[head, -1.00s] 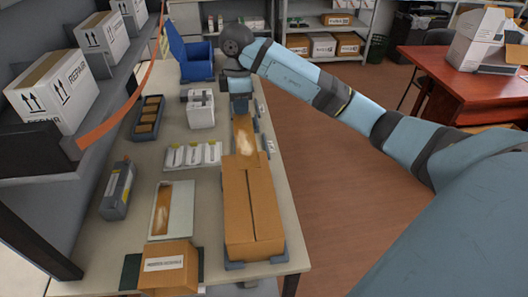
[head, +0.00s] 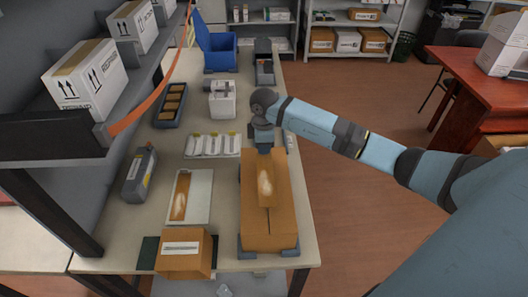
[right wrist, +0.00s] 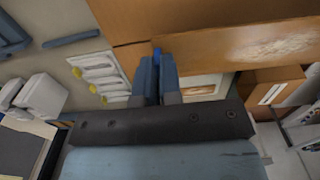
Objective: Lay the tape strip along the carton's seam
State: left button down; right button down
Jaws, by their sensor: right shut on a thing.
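The long brown carton (head: 280,228) lies closed on the table's right side, between grey corner holders. A brown tape strip (head: 266,187) with a pale shiny patch is over the carton's top, running lengthwise near its middle. I cannot tell whether it touches the carton. My right gripper (head: 265,151) is at the carton's far end, shut on the strip's far end. In the right wrist view, the fingers (right wrist: 157,78) meet the edge of the strip (right wrist: 220,48), with the carton (right wrist: 125,18) behind it. My left gripper is not in view.
A white board (head: 202,194) with another brown strip lies left of the carton. A small labelled box (head: 185,262) stands at the front. A grey device (head: 140,175), a white tray (head: 212,145) and a blue bin (head: 217,50) stand on the table. A shelf (head: 60,135) overhangs the left.

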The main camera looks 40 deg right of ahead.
notch_tip(320, 180, down, 3)
jog(key=shift+r, duration=0.2)
jog(key=shift+f, duration=0.15)
jog(key=shift+f, duration=0.25)
jog(key=c, duration=1.3)
grip_release()
jog(key=shift+r, duration=0.15)
